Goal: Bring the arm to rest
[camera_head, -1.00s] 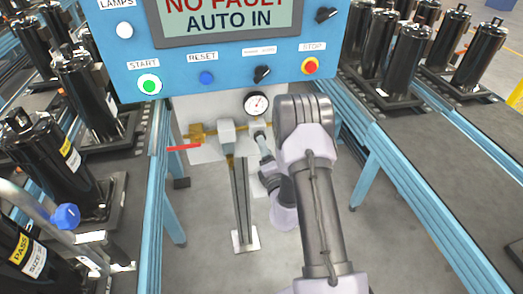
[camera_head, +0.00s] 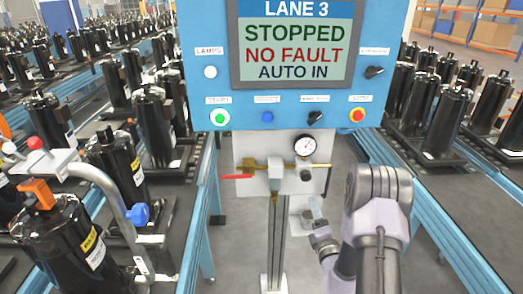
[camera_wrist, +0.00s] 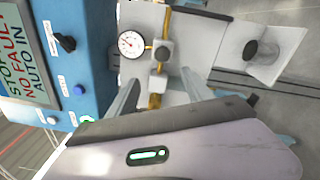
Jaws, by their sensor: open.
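My arm (camera_head: 376,215) rises at the right of centre in the head view, bent at a rounded grey joint. Behind the fingers are the brass pipe fitting (camera_wrist: 158,58) and the white-faced gauge (camera_wrist: 131,44). I cannot tell how far the fingers are from them. In the head view the gripper end is small and partly hidden by the arm.
The blue control panel (camera_head: 207,92) reads LANE 3, STOPPED, NO FAULT, AUTO IN. Below it are the gauge (camera_head: 307,145) and a red valve lever (camera_head: 237,177). Conveyors with black compressors (camera_head: 152,125) flank both sides. A bent grey handle with a blue knob (camera_head: 137,214) stands left.

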